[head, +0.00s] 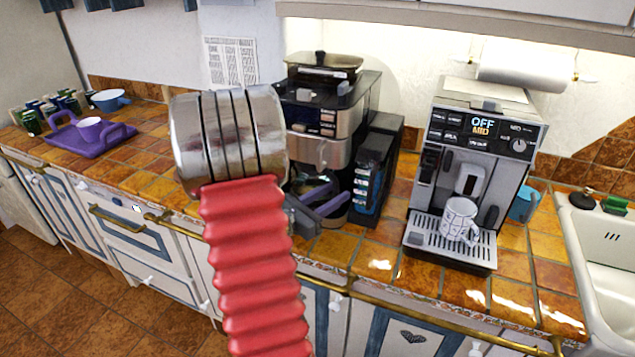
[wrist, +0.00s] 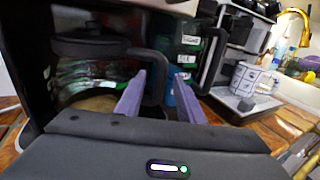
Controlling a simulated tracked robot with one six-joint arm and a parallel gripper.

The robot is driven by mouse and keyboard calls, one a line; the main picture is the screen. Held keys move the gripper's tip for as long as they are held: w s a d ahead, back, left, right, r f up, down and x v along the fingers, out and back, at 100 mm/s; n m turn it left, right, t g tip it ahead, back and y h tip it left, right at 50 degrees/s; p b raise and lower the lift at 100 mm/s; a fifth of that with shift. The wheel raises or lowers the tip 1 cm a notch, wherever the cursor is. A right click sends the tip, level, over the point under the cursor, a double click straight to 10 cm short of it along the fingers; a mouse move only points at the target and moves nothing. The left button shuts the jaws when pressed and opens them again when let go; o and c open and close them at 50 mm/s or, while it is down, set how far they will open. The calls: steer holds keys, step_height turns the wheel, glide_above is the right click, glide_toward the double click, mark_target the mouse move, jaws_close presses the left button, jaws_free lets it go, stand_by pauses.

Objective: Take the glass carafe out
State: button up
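The glass carafe (wrist: 95,75) sits inside the black coffee maker (head: 325,110), with a dark lid and a black handle (wrist: 157,75) facing out. In the head view, my arm partly hides the carafe. My gripper (wrist: 160,85) is at the front of the coffee maker. Its two purple fingers are apart, and the handle lies between them in the wrist view. A gap shows between the handle and the right finger; contact with the left finger cannot be told. In the head view, my gripper (head: 325,200) reaches into the carafe bay.
An espresso machine (head: 475,170) with a patterned mug (head: 459,220) stands to the right, beside a sink (head: 605,250). A purple tray (head: 85,141) with a cup and several jars are at the far left. Tiled counter (head: 385,268) is bare in front.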

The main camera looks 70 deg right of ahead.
steer(key=shift+s+d, duration=0.3)
steer(key=shift+d, duration=0.3)
steer(key=shift+c, duration=0.5)
jaws_close()
